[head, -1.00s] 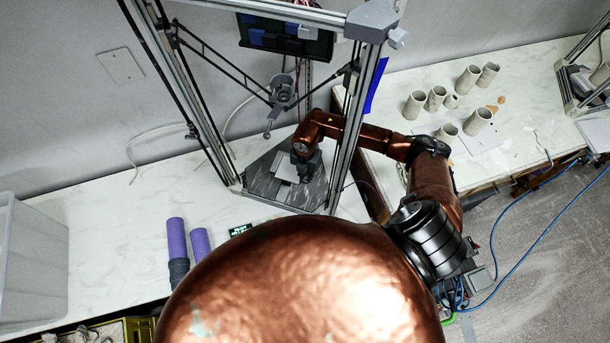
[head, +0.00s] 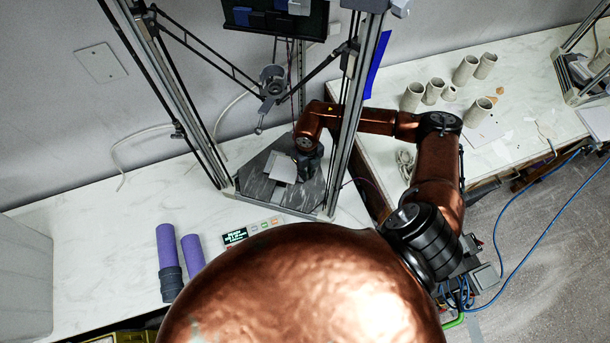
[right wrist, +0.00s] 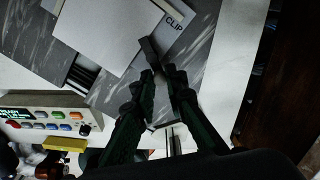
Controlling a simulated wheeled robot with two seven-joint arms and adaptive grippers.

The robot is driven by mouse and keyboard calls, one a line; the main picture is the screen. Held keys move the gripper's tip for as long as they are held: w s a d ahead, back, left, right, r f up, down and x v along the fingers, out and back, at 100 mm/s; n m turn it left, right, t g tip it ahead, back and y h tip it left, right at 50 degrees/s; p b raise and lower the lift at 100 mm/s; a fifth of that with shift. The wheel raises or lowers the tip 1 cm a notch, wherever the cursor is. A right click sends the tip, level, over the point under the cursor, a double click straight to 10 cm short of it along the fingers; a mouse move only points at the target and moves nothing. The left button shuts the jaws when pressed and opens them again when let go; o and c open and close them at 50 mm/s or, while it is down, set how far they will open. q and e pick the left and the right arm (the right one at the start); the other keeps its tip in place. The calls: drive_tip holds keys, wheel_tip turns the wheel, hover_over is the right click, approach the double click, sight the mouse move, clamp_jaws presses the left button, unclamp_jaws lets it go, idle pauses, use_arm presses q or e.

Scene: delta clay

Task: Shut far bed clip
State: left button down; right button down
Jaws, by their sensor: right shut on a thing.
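The pale square bed plate (head: 283,168) lies on the grey streaked base (head: 258,184) inside the tall printer frame. It also shows in the right wrist view (right wrist: 105,30), near a "CLIP" label. A small dark bed clip (right wrist: 149,48) sits by the plate's edge, between my fingertips. My right gripper (right wrist: 160,72) is shut on this clip, fingers close together. In the head view my right gripper (head: 308,162) is at the plate's right side, and the clip is hidden there. My left gripper is not in view.
Printer posts (head: 352,110) stand close around my right arm. Several pale cups (head: 433,92) stand on the right table. A grey bin (head: 25,275) is at left.

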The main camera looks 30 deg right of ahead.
drive_tip(key=n+b, duration=0.2)
drive_tip(key=n, duration=0.1)
drive_tip(key=shift+w+d+f, duration=0.1)
drive_tip(key=shift+w+d, duration=0.05)
drive_tip(key=shift+d, duration=0.25)
drive_tip(key=shift+w+d+n+b, duration=0.15)
drive_tip(key=shift+n+b, duration=0.55)
drive_tip(key=shift+n, duration=0.7)
drive_tip(key=c, duration=2)
unclamp_jaws()
drive_tip(key=shift+o, duration=0.2)
wheel_tip(320, 180, up, 12)
